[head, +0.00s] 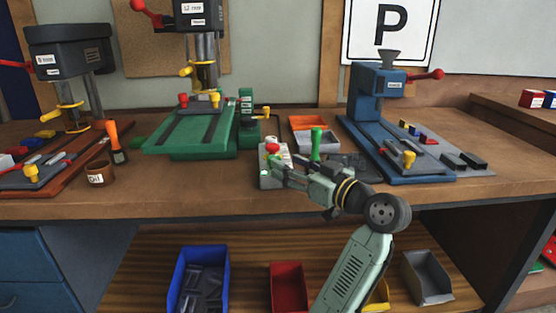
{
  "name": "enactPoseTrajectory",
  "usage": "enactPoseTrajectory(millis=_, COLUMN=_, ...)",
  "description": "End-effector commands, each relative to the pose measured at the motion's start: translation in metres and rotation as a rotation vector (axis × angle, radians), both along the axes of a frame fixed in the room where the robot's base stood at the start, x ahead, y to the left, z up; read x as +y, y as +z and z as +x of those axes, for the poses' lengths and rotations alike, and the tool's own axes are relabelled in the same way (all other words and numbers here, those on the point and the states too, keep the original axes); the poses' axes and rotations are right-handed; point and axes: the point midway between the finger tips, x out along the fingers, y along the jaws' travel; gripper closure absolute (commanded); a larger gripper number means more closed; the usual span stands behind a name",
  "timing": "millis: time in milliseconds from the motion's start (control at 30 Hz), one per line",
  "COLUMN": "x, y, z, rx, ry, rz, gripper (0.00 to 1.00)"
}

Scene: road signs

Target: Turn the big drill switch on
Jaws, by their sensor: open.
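The big drill (190,132) is the tall press in the middle of the bench, with a green slotted table, a yellow chuck area and a red-knobbed lever. A small light-grey switch box (265,183) sits on the bench in front of and to the right of its table. The box has a red button (272,147) at the far end and a small green spot nearer its left edge. My gripper (279,172) is open at the right side of the box, pointing left. Its fingers overlap the box in the picture, so I cannot tell whether they touch it.
A green-handled tool (317,142) stands just behind my gripper. Orange (307,123) and grey trays lie behind it. A blue machine (376,95) stands right and a dark drill (68,55) left. An orange-handled tool (114,138) and brown cup (99,174) stand front left.

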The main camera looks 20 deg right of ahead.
Motion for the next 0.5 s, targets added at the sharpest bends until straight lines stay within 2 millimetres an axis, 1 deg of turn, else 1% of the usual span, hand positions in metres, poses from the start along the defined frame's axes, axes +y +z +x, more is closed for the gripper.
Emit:
enactPoseTrajectory(millis=33, x=-0.006, y=0.000, z=-0.011, rx=0.000, ry=-0.005, rz=0.000, gripper=0.53)
enactPoseTrajectory(millis=100, x=-0.011, y=0.000, z=-0.024, rx=0.000, ry=-0.005, rz=0.001, gripper=0.53)
enactPoseTrajectory(millis=200, x=-0.017, y=0.000, z=-0.038, rx=0.001, ry=-0.003, rz=0.000, gripper=0.53)
enactPoseTrajectory(millis=333, x=-0.021, y=0.000, z=-0.051, rx=0.000, ry=-0.001, rz=0.000, gripper=0.53)
enactPoseTrajectory(millis=500, x=-0.023, y=0.000, z=-0.056, rx=0.001, ry=0.000, rz=0.001, gripper=0.53)
